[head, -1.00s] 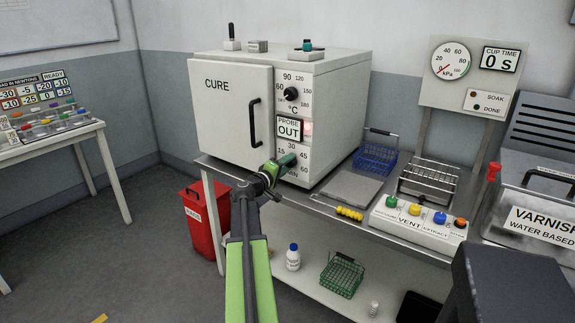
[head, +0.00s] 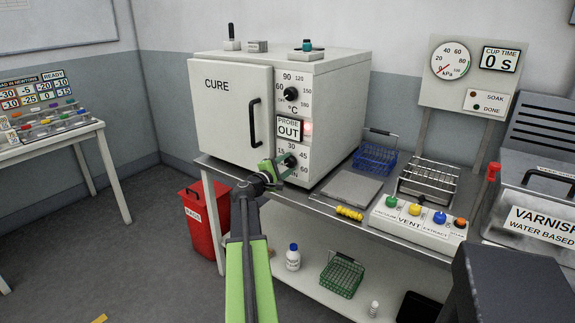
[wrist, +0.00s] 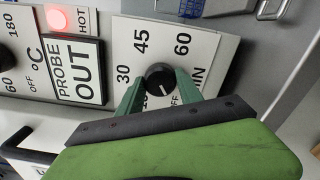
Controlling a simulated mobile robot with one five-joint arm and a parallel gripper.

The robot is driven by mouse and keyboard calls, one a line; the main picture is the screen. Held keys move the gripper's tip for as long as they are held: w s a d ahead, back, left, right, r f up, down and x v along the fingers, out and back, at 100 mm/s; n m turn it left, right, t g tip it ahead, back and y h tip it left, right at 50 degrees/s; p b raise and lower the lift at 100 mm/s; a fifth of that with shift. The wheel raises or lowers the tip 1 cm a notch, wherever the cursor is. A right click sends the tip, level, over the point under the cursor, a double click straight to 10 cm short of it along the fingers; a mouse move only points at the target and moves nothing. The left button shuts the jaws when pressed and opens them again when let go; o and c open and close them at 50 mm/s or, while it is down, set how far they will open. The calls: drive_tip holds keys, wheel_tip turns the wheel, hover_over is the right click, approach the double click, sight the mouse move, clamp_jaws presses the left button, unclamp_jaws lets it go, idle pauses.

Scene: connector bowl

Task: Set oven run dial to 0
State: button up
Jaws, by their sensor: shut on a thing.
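The oven is a pale box marked CURE (head: 225,120). Its run dial (head: 291,160) is a black knob low on the control panel, below the PROBE OUT sign (head: 289,129). In the wrist view the run dial (wrist: 158,77) sits between the two green fingers of my gripper (wrist: 160,90), which is shut on it. The numbers 30, 45 and 60 show around it; 15 is partly hidden. A white mark on the knob points down and slightly right in the wrist view. In the head view my gripper (head: 283,167) reaches the dial from the lower left.
The temperature dial (head: 291,94) is above, with a lit red HOT lamp (head: 308,128) beside the sign. The oven door handle (head: 254,121) stands out to the left. A blue basket (head: 375,158) and grey plate (head: 350,187) are on the bench at right.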

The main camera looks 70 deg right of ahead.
drive_tip(key=shift+s+f, duration=0.1)
idle(0.4)
drive_tip(key=o, duration=1.4)
drive_tip(key=shift+c, duration=0.2)
drive_tip(key=shift+a, duration=0.1)
drive_tip(key=v, duration=1.7)
drive_tip(key=shift+a, duration=0.15)
